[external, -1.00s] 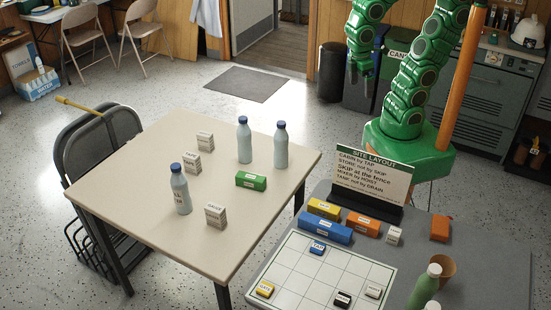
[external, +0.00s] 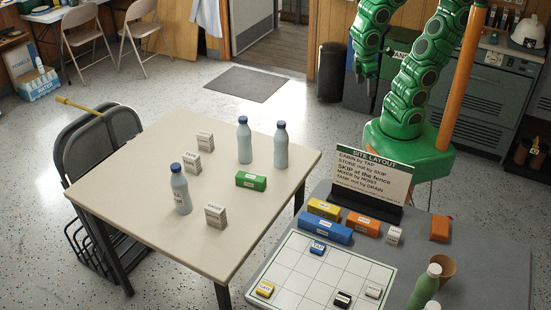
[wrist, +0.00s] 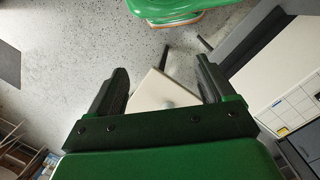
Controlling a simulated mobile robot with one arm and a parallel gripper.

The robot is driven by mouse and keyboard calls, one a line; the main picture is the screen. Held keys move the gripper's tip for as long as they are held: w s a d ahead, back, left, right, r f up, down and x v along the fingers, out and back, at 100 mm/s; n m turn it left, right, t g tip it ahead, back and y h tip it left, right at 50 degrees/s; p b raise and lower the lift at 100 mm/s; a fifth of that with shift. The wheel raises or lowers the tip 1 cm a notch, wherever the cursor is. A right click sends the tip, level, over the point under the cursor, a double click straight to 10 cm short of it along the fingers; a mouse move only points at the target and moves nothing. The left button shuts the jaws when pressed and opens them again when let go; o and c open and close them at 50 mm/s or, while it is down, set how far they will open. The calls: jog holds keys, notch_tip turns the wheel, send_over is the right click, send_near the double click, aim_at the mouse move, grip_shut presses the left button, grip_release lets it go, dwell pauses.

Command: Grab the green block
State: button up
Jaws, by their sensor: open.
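The green block (external: 251,180) lies on the beige table (external: 130,200) in the external view, with a white label on it. It sits in front of two blue-capped bottles. My gripper (external: 368,84) is high up beyond the table's far right side, well away from the block. In the wrist view my gripper (wrist: 160,85) is open with nothing between its fingers. A corner of a pale table top shows past the fingers there. The green block cannot be made out in the wrist view.
Bottles (external: 244,140), (external: 281,145) and (external: 180,188) and several small boxes (external: 215,215) stand around the block. The grey table (external: 480,270) at right holds a layout sign (external: 372,178), coloured blocks and a grid board (external: 320,275). Chairs stand at the left.

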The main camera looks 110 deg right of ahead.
jog(key=w+d+f+n+t+h, duration=0.25)
jog(key=w+d+n+h, duration=0.45)
jog(key=w, duration=0.9)
jog(key=n+t, duration=0.9)
jog(key=n, duration=0.9)
send_over(257, 178)
jog(key=s+a, duration=0.4)
jog(key=s, duration=0.1)
notch_tip(257, 178, down, 17)
jog(key=shift+f, duration=3.85)
jog(key=shift+x, duration=3.75)
jog(key=shift+r, duration=0.2)
